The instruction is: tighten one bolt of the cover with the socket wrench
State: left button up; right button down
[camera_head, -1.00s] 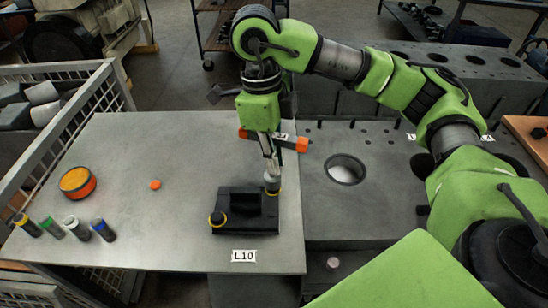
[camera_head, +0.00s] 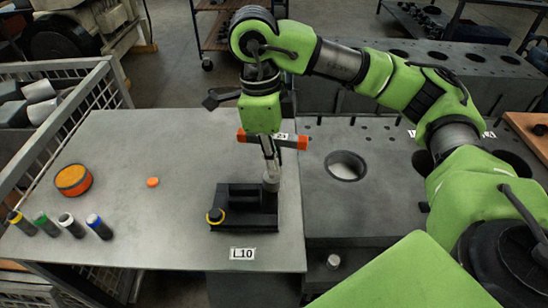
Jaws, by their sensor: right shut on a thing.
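My right gripper (camera_head: 269,160) points down over the cover's right end and is shut on the socket wrench (camera_head: 271,182), seen as a short grey cylinder. The wrench's lower end is at the cover's right end and seems to touch it. The bolt there is hidden under it. My left gripper is not in view.
A dark bar with orange ends (camera_head: 302,142) lies behind the gripper. An orange-yellow round tin (camera_head: 73,180), a small orange disc (camera_head: 153,182) and several colour-capped cylinders (camera_head: 99,227) are on the left. A wire crate (camera_head: 85,105) borders the table.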

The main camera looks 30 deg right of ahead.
jog(key=m, duration=0.3)
jog(key=shift+m, duration=0.4)
jog(key=m, duration=0.4)
jog(key=shift+a+m+y, duration=0.1)
jog(key=shift+m+y, duration=0.2)
jog(key=shift+y, duration=0.1)
jog(key=m+y+p, duration=0.1)
jog(key=m, duration=0.6)
jog(key=shift+w+a, duration=0.1)
jog(key=m, duration=0.4)
jog(key=shift+m, duration=0.3)
jog(key=m, duration=0.2)
jog(key=m+p, duration=0.1)
jog(key=m, duration=0.1)
jog(key=shift+w+a+t+y, duration=0.1)
jog(key=shift+t+y, duration=0.2)
jog(key=m, duration=0.4)
jog(key=shift+w+t, duration=0.1)
jog(key=shift+t, duration=0.2)
jog(key=m, duration=0.3)
jog(key=shift+f, duration=0.1)
jog(key=shift+a, duration=0.1)
